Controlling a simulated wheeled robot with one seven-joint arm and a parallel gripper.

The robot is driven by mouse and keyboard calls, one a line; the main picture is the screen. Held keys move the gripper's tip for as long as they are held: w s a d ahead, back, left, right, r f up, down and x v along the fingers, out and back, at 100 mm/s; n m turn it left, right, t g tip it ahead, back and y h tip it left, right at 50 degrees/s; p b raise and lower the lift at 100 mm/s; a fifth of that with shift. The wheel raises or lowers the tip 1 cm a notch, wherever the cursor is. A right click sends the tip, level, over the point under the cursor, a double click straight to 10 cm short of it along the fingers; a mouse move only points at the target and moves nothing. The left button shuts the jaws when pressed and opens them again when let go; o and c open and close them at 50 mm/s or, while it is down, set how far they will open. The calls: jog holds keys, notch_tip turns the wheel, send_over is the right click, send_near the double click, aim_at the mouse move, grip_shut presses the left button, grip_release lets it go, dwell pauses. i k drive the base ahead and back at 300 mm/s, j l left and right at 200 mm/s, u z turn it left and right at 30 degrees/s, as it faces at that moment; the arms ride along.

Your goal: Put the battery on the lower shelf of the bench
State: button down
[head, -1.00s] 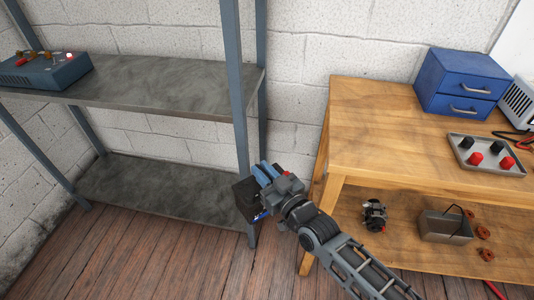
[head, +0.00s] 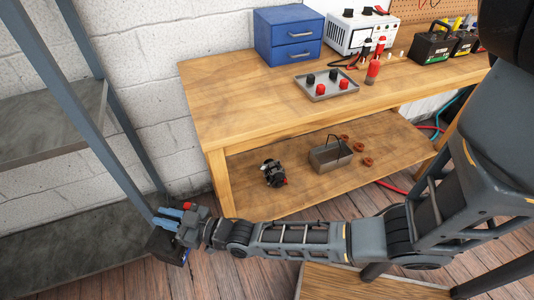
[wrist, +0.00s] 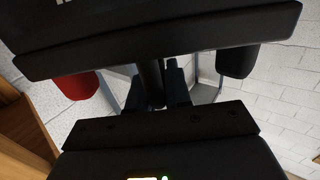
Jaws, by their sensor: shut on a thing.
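My gripper (head: 172,217) is shut on a black battery (head: 160,246) at the lower left of the head view. The battery hangs just beside the grey shelving rack, left of the bench and clear of it. In the wrist view the battery (wrist: 160,35) fills the top, with a red terminal cap (wrist: 78,84) at left and a black one (wrist: 237,61) at right. The wooden bench (head: 240,100) stands in the middle. Its lower shelf (head: 300,195) holds an alternator (head: 274,173), a grey metal box with a handle (head: 330,157) and several rust-coloured rings (head: 366,161).
The lower shelf is bare at its left end and front right. On the bench top are a blue drawer cabinet (head: 288,36), a parts tray (head: 326,91), a white instrument (head: 353,33) and other batteries (head: 432,46). A bench leg (head: 219,182) stands between battery and shelf.

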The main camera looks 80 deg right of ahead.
aim_at(397, 142)
jog(key=k+l+u, duration=0.1)
jog(key=u, duration=0.35)
jog(key=k+l+u, duration=0.15)
jog(key=u, duration=0.3)
jog(key=k+l+u, duration=0.1)
jog(key=k+u, duration=0.15)
jog(key=k, duration=0.3)
jog(key=k+z, duration=0.35)
jog(key=k+l+z, duration=0.15)
jog(key=k+z, duration=0.2)
jog(key=k, duration=0.2)
jog(key=k+z, duration=0.15)
jog(key=z, duration=0.25)
jog(key=k+l+z, duration=0.1)
jog(key=z, duration=0.3)
jog(key=k+l+z, duration=0.1)
jog(key=z, duration=0.3)
